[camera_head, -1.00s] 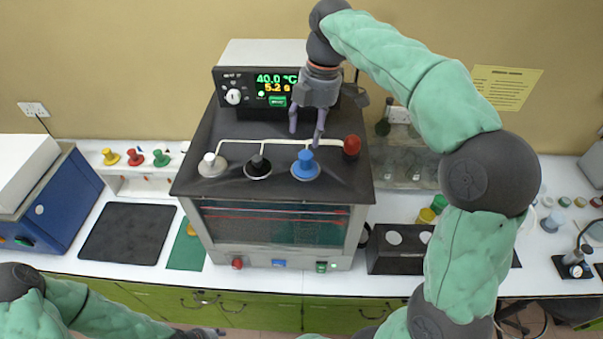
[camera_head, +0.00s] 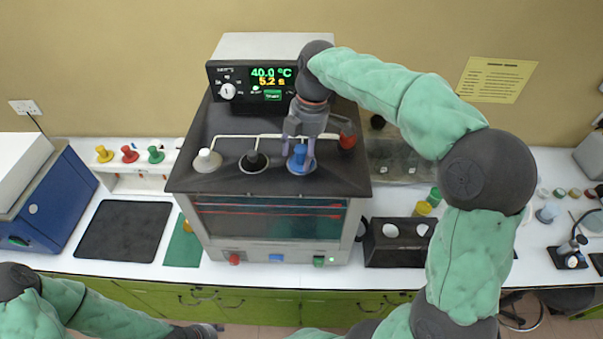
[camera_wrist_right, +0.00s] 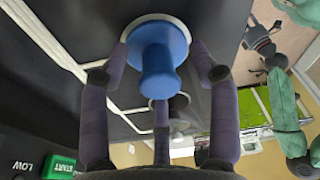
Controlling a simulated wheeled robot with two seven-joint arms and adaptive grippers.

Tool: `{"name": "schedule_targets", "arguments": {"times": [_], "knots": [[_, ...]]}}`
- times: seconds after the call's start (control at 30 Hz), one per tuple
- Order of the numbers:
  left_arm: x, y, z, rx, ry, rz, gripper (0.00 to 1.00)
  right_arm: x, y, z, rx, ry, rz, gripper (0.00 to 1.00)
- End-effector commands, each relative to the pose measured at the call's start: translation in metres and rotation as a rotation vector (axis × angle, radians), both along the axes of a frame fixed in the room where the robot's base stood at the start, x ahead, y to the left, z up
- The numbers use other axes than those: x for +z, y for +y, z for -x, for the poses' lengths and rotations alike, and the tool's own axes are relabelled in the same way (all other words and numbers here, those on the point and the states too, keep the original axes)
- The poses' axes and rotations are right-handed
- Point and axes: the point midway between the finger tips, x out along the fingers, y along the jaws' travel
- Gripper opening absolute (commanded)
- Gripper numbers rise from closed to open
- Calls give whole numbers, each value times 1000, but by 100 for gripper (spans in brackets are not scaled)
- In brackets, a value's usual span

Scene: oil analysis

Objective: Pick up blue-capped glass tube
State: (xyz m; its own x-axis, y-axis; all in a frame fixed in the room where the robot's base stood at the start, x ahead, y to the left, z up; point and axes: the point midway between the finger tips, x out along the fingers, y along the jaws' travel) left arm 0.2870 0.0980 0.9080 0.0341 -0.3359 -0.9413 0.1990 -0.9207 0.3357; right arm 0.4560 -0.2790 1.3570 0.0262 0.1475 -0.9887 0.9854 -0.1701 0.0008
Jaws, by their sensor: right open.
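The blue cap (camera_head: 299,157) of the tube stands in the front row on top of the bath machine (camera_head: 230,118); the glass below it is hidden inside. My right gripper (camera_head: 301,160) is open, pointing down, with its fingers around the blue cap. In the right wrist view the blue cap (camera_wrist_right: 158,60) lies between the open fingers of the right gripper (camera_wrist_right: 160,75), with gaps at the sides. My left arm shows at the lower left, and the left gripper (camera_head: 208,331) is partly cut off at the bottom edge.
White (camera_head: 207,160), black (camera_head: 254,161) and red (camera_head: 347,140) caps sit beside the blue one on the machine. A white rack (camera_head: 125,181) with yellow, red and green caps stands at left. A black mat (camera_head: 124,231) lies bare on the bench.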

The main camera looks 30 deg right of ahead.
Motion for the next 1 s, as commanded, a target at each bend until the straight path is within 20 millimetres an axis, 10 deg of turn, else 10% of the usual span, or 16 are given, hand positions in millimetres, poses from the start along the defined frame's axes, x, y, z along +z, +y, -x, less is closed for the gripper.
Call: {"name": "schedule_targets", "arguments": {"times": [0.27,1.0], "knots": [[0,0,0,0,0,0,40,0,0,0,0,0,0,0],[3,0,0,0,0,0,40,40,0,-1,1,-2,-1,0]]}}
